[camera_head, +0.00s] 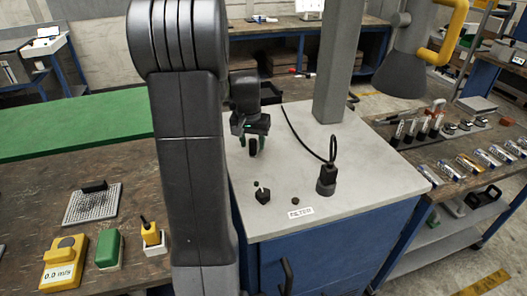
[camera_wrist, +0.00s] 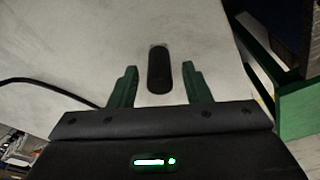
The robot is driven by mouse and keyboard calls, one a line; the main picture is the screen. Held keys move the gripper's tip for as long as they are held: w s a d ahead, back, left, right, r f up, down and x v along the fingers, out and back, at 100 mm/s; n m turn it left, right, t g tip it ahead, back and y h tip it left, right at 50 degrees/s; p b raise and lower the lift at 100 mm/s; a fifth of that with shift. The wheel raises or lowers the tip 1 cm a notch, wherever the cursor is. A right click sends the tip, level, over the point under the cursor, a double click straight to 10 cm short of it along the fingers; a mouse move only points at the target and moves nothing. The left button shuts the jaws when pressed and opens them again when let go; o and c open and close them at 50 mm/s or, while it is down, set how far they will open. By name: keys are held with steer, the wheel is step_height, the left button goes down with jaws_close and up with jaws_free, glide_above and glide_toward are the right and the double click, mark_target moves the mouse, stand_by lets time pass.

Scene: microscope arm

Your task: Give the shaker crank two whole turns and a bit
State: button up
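My gripper (camera_head: 253,147) hangs over the pale top of the blue cabinet in the head view. In the wrist view its two green fingers (camera_wrist: 159,88) are open and apart. A dark, rounded, elongated piece (camera_wrist: 159,70) lies between and slightly beyond the fingertips, with a gap on each side. It may be the crank's handle, but I cannot tell for sure. The rest of a shaker crank is not clearly visible; my gripper and arm may hide it in the head view.
The cabinet top (camera_head: 375,180) bears a black knob (camera_head: 262,195), a tiny dark knob (camera_head: 295,201), a label (camera_head: 300,212) and a black cabled device (camera_head: 327,180). A grey post (camera_head: 338,65) rises behind. A yellow meter (camera_head: 63,262) stands on the left bench.

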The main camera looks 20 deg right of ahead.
steer(key=p+v, duration=0.2)
steer(key=w+p+v, duration=0.1)
steer(key=p+v, duration=0.1)
steer(key=v, duration=0.1)
steer(key=d+p+v, duration=0.1)
steer(key=p+v, duration=0.1)
steer(key=v, duration=0.1)
steer(key=shift+w+r, duration=0.15)
steer(key=shift+w, duration=0.05)
stand_by(0.4)
steer(key=b+x, duration=0.2)
steer(key=s+b+x, duration=0.1)
steer(key=b+x, duration=0.1)
steer(key=x, duration=0.1)
steer(key=a+b+x, duration=0.1)
steer(key=b+x, duration=0.1)
steer(key=x, duration=0.1)
steer(key=shift+s+f, duration=0.2)
steer(key=shift+f, duration=0.05)
steer(key=shift+s+d+r, duration=0.1)
steer(key=shift+s+d, duration=0.15)
steer(key=shift+d, duration=0.25)
